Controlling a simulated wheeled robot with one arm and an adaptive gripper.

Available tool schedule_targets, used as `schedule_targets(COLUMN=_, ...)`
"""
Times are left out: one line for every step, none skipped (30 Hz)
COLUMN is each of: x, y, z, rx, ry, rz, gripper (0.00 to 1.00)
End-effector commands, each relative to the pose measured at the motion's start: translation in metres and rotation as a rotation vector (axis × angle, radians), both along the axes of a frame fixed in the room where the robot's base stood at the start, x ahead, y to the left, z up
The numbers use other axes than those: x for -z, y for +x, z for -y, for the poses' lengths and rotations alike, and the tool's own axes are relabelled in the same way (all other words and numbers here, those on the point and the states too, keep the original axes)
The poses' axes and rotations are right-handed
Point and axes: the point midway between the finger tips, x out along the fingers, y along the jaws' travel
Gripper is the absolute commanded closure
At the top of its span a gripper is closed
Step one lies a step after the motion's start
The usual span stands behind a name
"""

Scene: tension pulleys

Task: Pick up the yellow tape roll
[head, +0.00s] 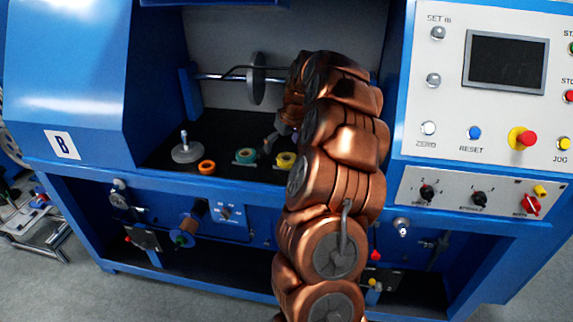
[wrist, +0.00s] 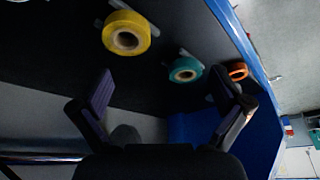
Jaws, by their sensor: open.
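The yellow tape roll (head: 286,160) stands on the dark shelf of the blue machine in the head view, just left of my copper arm. In the wrist view the yellow tape roll (wrist: 126,33) is at the top, left of centre, with its hole showing. My gripper (wrist: 165,95) is open and empty, its two fingers spread wide below the roll in that picture and apart from it. In the head view my arm hides most of the gripper.
A teal roll (head: 245,156) and an orange roll (head: 207,167) lie left of the yellow one. A grey disc with a post (head: 186,150) stands farther left. A large disc on a shaft (head: 257,78) is behind. The control panel (head: 480,80) rises at right.

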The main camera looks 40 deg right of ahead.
Motion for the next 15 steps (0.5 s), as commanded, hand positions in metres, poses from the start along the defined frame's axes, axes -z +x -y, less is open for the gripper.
schedule_targets(x=0.006, y=-0.002, z=0.015, rx=0.016, ry=-0.008, rz=0.003, gripper=0.0)
schedule_targets(x=0.008, y=-0.003, z=0.022, rx=0.022, ry=-0.014, rz=0.006, gripper=0.0)
schedule_targets(x=0.01, y=-0.004, z=0.028, rx=0.028, ry=-0.019, rz=0.007, gripper=0.0)
schedule_targets(x=0.011, y=-0.004, z=0.032, rx=0.031, ry=-0.022, rz=0.008, gripper=0.0)
schedule_targets(x=0.012, y=-0.005, z=0.035, rx=0.033, ry=-0.025, rz=0.008, gripper=0.0)
schedule_targets(x=0.014, y=-0.005, z=0.038, rx=0.036, ry=-0.026, rz=0.008, gripper=0.0)
schedule_targets(x=0.016, y=-0.004, z=0.04, rx=0.038, ry=-0.028, rz=0.008, gripper=0.0)
schedule_targets(x=0.017, y=-0.004, z=0.041, rx=0.038, ry=-0.028, rz=0.008, gripper=0.0)
schedule_targets(x=0.02, y=-0.003, z=0.041, rx=0.038, ry=-0.028, rz=0.008, gripper=0.0)
schedule_targets(x=0.022, y=-0.002, z=0.041, rx=0.038, ry=-0.028, rz=0.008, gripper=0.0)
schedule_targets(x=0.025, y=0.0, z=0.041, rx=0.038, ry=-0.027, rz=0.007, gripper=0.0)
schedule_targets(x=0.029, y=0.001, z=0.041, rx=0.037, ry=-0.026, rz=0.006, gripper=0.0)
schedule_targets(x=0.032, y=0.002, z=0.042, rx=0.037, ry=-0.026, rz=0.006, gripper=0.0)
schedule_targets(x=0.034, y=0.003, z=0.042, rx=0.037, ry=-0.025, rz=0.007, gripper=0.0)
schedule_targets(x=0.036, y=0.003, z=0.042, rx=0.037, ry=-0.026, rz=0.006, gripper=0.0)
